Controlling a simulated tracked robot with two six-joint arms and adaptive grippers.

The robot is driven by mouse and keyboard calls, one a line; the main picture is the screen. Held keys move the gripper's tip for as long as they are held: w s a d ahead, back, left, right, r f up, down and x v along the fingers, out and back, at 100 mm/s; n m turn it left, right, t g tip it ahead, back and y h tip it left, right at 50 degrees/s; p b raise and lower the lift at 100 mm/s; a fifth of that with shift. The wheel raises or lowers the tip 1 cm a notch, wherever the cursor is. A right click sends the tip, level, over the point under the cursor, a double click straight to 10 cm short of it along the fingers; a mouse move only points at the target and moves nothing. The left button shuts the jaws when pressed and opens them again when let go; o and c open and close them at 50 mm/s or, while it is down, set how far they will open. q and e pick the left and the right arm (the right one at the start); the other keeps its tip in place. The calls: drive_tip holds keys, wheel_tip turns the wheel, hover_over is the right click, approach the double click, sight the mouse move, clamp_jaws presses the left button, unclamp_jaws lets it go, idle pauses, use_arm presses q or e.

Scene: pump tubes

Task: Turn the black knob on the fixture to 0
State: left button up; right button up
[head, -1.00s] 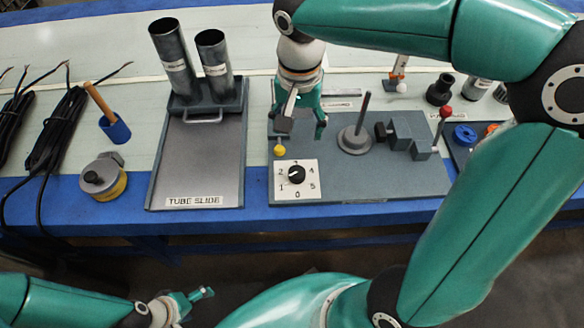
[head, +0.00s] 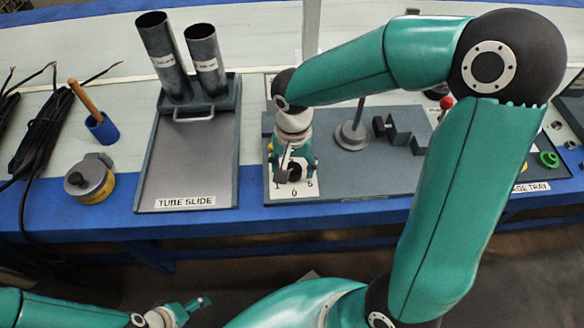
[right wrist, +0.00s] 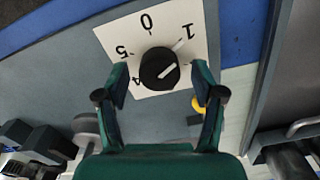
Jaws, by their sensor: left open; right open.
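The black knob (right wrist: 159,68) sits on a white dial plate (right wrist: 108,38) with numbers round it. In the right wrist view its white mark points up and right, roughly toward the side of the 1; the 0 is at the top. My right gripper (right wrist: 158,76) is open, its fingers on either side of the knob with gaps. In the head view the right gripper (head: 294,172) is over the dial and partly hides the knob (head: 295,174). My left gripper (head: 192,304) is open and empty at the lower left, away from the fixture.
The grey fixture board (head: 375,180) also carries an upright rod on a round base (head: 351,135) and a grey block (head: 403,135). A tube slide (head: 190,160) with two tubes stands to its left. A yellow ball (right wrist: 196,104) is close to one right finger.

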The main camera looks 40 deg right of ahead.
drive_tip(key=shift+f, duration=0.2)
drive_tip(key=shift+c, duration=0.2)
drive_tip(key=c, duration=1.1)
drive_tip(key=shift+n, duration=0.4)
drive_tip(key=n, duration=0.5)
drive_tip(key=shift+r+p, duration=0.1)
drive_tip(key=shift+p, duration=0.25)
drive_tip(key=n+p, duration=0.1)
drive_tip(key=n, duration=0.5)
drive_tip(key=shift+w, duration=0.1)
